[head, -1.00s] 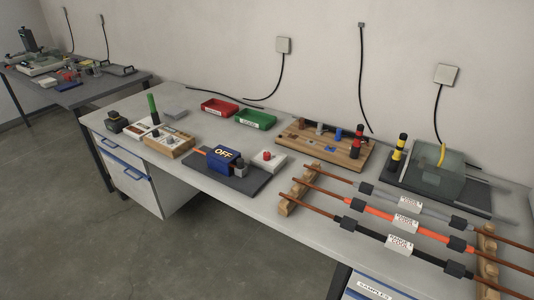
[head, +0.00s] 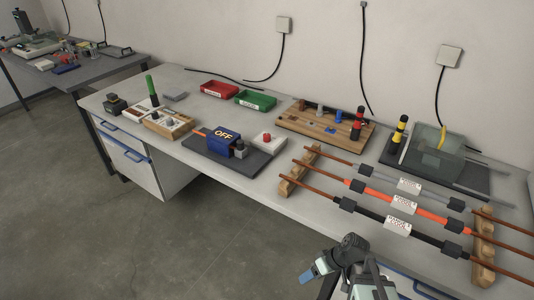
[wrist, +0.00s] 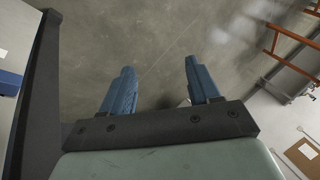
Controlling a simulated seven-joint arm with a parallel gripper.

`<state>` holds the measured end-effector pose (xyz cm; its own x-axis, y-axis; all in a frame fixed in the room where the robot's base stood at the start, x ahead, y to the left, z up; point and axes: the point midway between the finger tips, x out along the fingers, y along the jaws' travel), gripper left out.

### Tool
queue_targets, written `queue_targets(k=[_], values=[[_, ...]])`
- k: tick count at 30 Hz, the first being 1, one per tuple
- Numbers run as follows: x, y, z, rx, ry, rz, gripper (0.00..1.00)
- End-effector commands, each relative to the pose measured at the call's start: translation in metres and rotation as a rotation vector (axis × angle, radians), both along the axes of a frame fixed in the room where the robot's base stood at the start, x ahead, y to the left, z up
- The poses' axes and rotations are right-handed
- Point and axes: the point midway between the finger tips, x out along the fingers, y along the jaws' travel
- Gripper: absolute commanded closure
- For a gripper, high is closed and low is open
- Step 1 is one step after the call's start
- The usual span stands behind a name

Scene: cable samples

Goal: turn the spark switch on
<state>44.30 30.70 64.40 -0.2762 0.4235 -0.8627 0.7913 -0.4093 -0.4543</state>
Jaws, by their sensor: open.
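No switch in view carries a readable spark label. A blue box marked OFF (head: 224,142) sits on a dark grey mat, with a small grey block at its right end. A white box with a red button (head: 266,138) stands to its right. A translucent box (head: 432,152) with a yellow piece in it stands at the back right; I cannot make out a switch on it. My gripper (wrist: 163,82) is open and empty over the floor in the wrist view. In the head view its blue fingers (head: 312,272) are in front of the bench, well apart from these things.
Three cables (head: 402,205) lie across wooden racks at the right front. A wooden board (head: 325,127) with red-and-black and other pieces is behind. Red (head: 220,89) and green (head: 255,100) bins stand at the back. Open floor lies in front of the bench.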

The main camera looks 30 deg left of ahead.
Motion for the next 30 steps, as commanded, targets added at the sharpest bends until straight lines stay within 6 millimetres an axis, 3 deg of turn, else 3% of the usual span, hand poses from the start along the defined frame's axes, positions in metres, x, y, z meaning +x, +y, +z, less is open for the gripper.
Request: queue_targets(k=[3, 9, 17, 23, 30], values=[[0.0, 0.041, 0.037, 0.098, -0.059, 0.105, 0.39], [-0.01, 0.101, 0.097, 0.255, -0.148, 0.27, 0.39], [-0.009, 0.162, 0.152, 0.375, -0.235, 0.436, 0.39], [0.043, 0.218, 0.175, 0.327, -0.283, 0.543, 0.39], [0.136, 0.277, 0.195, 0.163, -0.324, 0.621, 0.39]])
